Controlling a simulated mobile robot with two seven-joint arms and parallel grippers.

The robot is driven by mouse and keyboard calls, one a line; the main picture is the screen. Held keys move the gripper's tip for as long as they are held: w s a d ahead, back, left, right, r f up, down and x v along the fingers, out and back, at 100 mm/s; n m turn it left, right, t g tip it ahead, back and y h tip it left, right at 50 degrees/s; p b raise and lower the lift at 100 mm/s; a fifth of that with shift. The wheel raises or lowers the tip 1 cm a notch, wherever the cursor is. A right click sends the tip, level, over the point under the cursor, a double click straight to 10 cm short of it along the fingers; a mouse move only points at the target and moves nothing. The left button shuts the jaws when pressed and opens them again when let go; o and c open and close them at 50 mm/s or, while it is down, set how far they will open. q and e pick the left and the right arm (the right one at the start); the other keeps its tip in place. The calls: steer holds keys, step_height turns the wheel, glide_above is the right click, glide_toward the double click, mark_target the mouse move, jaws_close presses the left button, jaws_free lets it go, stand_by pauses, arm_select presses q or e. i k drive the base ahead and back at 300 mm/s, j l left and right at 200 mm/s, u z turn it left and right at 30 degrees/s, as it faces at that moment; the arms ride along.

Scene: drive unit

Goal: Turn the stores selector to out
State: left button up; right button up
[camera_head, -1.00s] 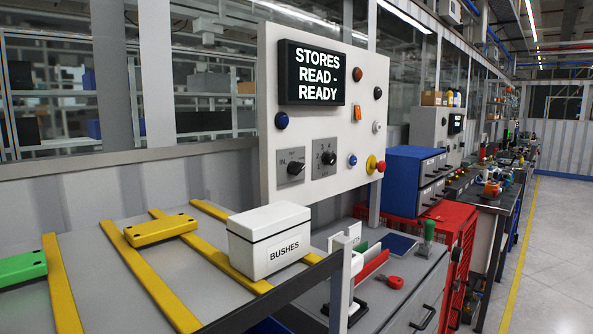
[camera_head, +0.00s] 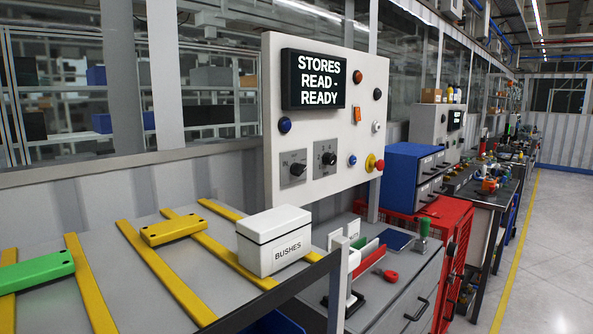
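The stores panel (camera_head: 277,178) is a white upright board behind the bench. Its black display (camera_head: 313,80) reads "STORES READ - READY". Two dark rotary selectors sit on grey plates low on the panel: a left selector (camera_head: 297,169) and a right selector (camera_head: 328,158). Their markings are too small to read surely, so I cannot tell which positions they point to. Neither of my grippers shows in the head view.
A white box labelled BUSHES (camera_head: 273,240), a yellow block (camera_head: 173,229) and a green block (camera_head: 36,271) rest on the yellow-striped table (camera_head: 140,310). A blue drawer cabinet (camera_head: 410,175) stands right of the panel. Open floor (camera_head: 550,240) lies at the right.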

mark_target(296, 169)
steer(key=i+l+u, duration=0.1)
steer(key=l+u, duration=0.25)
steer(key=i+l+u, duration=0.1)
steer(key=u, duration=0.25)
steer(key=i+l+u, duration=0.15)
steer(key=l, duration=0.35)
steer(key=l+u, duration=0.15)
steer(key=l, duration=0.35)
steer(key=l+u, duration=0.2)
steer(key=l, duration=1.7)
steer(key=i+l, duration=0.1)
steer(key=l, duration=0.95)
steer(key=i+l, duration=0.1)
steer(key=l, duration=0.9)
